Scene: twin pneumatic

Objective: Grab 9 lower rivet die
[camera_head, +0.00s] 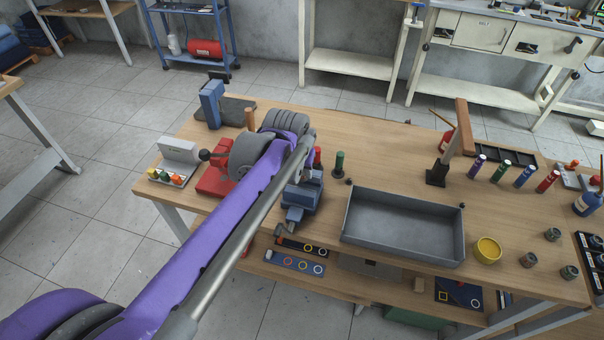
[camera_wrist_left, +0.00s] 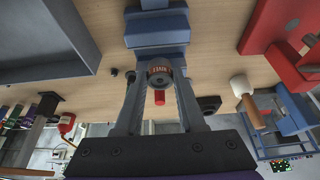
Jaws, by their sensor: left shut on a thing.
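My left gripper (camera_wrist_left: 157,82) is shut on a small metal cylinder with a reddish lettered band, the lower rivet die (camera_wrist_left: 160,71), in the left wrist view. The lettering is too small to read surely. The die is between the fingertips, in front of a blue vise (camera_wrist_left: 155,32); I cannot tell whether they touch. In the head view my purple left arm reaches over the bench to the blue vise (camera_head: 304,196), and the arm hides most of the gripper and the die. My right gripper is in neither view.
A grey open tray (camera_head: 405,228) lies right of the vise, apparently empty. A yellow bowl (camera_head: 487,250), several small metal cylinders and coloured bottles (camera_head: 501,171) stand farther right. A green post (camera_head: 339,165) stands behind the vise. A red tool base (camera_head: 212,183) is left of my arm.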

